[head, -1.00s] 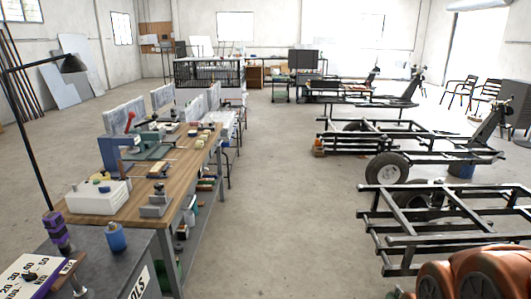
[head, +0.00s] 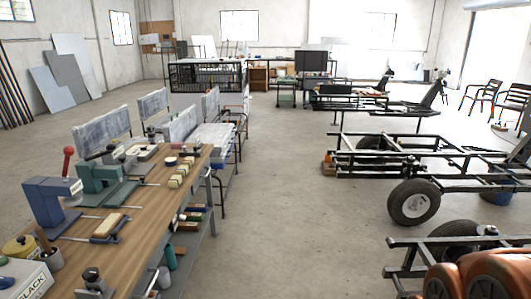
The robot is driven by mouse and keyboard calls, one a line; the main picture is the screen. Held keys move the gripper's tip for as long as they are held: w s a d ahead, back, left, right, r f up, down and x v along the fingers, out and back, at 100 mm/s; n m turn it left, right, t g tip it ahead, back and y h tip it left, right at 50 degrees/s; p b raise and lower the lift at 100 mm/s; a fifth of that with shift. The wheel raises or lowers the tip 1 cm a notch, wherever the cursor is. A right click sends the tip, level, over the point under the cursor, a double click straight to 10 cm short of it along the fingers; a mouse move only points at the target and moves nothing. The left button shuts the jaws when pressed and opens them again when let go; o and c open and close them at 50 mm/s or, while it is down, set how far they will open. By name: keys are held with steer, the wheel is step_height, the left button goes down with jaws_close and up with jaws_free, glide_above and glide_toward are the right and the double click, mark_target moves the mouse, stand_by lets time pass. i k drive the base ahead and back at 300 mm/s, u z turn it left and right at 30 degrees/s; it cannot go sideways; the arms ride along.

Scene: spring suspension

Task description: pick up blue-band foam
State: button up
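I cannot pick out a foam with a blue band for certain. A tan block (head: 108,224) lies on a blue base on the wooden workbench (head: 150,245), at the left. Several small tan blocks (head: 180,176) sit in a row farther along the bench. A small round piece with white and blue (head: 171,161) lies near them; I cannot tell what it is. My gripper is not in view.
Blue and green presses (head: 55,200) stand on the bench, with a white box (head: 25,280) at its near corner. Dark metal frames with wheels (head: 413,203) stand on the right. The concrete floor (head: 290,190) between is open.

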mark_target(183, 170)
steer(key=i, duration=2.9)
steer(key=u, duration=3.05)
steer(key=i, duration=0.5)
steer(key=u, duration=0.1)
